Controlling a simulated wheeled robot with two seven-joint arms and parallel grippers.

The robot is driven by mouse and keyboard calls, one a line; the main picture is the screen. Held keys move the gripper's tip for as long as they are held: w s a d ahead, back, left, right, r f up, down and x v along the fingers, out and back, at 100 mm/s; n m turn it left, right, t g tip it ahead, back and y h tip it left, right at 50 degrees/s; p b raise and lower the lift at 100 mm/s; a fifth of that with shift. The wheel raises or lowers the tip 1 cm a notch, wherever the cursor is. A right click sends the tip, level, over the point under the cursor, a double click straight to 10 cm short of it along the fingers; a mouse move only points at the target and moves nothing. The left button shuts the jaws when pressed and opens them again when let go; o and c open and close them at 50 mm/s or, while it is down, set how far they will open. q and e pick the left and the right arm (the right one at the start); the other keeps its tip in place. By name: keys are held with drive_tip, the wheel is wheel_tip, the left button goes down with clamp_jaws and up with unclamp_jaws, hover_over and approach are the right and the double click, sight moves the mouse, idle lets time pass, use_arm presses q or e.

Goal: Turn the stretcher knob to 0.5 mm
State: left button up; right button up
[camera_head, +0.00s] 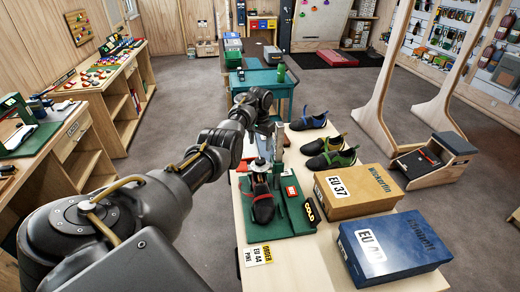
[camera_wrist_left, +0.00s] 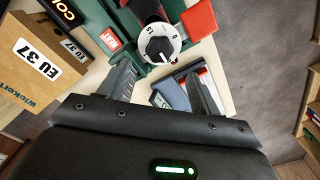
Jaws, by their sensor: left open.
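The stretcher knob (camera_wrist_left: 158,44) is a black grip on a white dial with dark marks, in the left wrist view. Its exact setting is too small to read surely. It sits on the green stretcher (camera_wrist_left: 128,22), beside a red part (camera_wrist_left: 199,20). In the head view a dark climbing shoe (camera_head: 262,207) is on the stretcher's green base (camera_head: 290,218). My left gripper (camera_wrist_left: 163,76) is open and empty, its fingers just short of the dial on either side and apart from it. My right gripper is out of view.
A tan EU 37 box (camera_head: 358,190) and a blue box (camera_head: 395,250) stand right of the stretcher. Several shoes (camera_head: 325,150) lie behind. A red HEAT label (camera_head: 291,190), a black COLD label (camera_head: 311,211) and an order card (camera_head: 256,255) are close by.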

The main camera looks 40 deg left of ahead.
use_arm(q)
drive_tip(key=shift+r, duration=1.1)
